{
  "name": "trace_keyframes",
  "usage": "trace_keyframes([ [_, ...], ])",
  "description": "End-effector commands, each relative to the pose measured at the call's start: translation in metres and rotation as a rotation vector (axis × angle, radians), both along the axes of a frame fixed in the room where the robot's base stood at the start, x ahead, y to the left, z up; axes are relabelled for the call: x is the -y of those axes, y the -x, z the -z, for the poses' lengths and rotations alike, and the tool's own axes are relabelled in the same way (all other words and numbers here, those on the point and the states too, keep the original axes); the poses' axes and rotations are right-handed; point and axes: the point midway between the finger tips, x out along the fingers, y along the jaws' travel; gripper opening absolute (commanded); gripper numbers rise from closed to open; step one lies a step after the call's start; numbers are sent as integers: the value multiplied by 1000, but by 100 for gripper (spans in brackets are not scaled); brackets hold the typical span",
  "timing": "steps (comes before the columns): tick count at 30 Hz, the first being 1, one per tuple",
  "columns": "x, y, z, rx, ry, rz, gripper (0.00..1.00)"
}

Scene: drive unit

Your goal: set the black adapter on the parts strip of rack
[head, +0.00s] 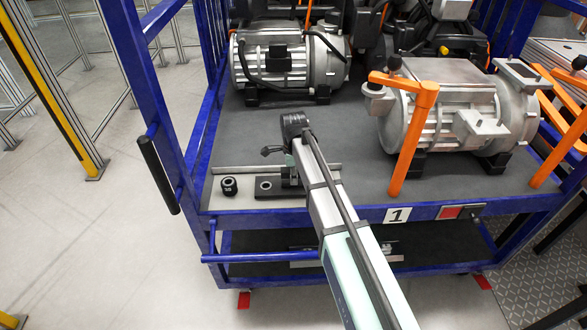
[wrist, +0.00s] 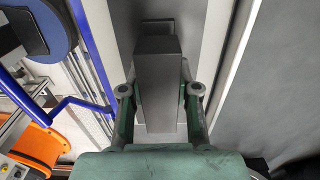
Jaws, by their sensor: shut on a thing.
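My gripper (wrist: 160,91) is shut on the black adapter (wrist: 157,65), a long dark block between its two green fingers in the wrist view. The adapter is over the light grey parts strip (wrist: 213,45). Whether it touches the strip or hangs just above it, I cannot tell. In the head view the parts strip (head: 222,202) runs along the front left of the rack's shelf. My arm reaches over it there, and the fingers and the held adapter are mostly hidden behind it.
A black round part (head: 229,186) and a flat black block (head: 270,188) sit on the strip, left of my arm. Two silver motors (head: 290,65) (head: 455,108) stand behind. Orange posts (head: 413,140) rise to the right. Blue rack posts (head: 150,80) stand left. The grey shelf middle is clear.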

Motion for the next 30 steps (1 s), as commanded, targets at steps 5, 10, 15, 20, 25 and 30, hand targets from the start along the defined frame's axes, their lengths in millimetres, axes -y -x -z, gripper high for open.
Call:
trace_keyframes([
  [5,0,0,7,2,0,0,0],
  [10,0,0,7,2,0,0,0],
  [15,0,0,10,2,0,0,0],
  [20,0,0,11,1,0,0,56],
  [25,0,0,11,1,0,0,56],
  [30,0,0,8,1,0,0,56],
])
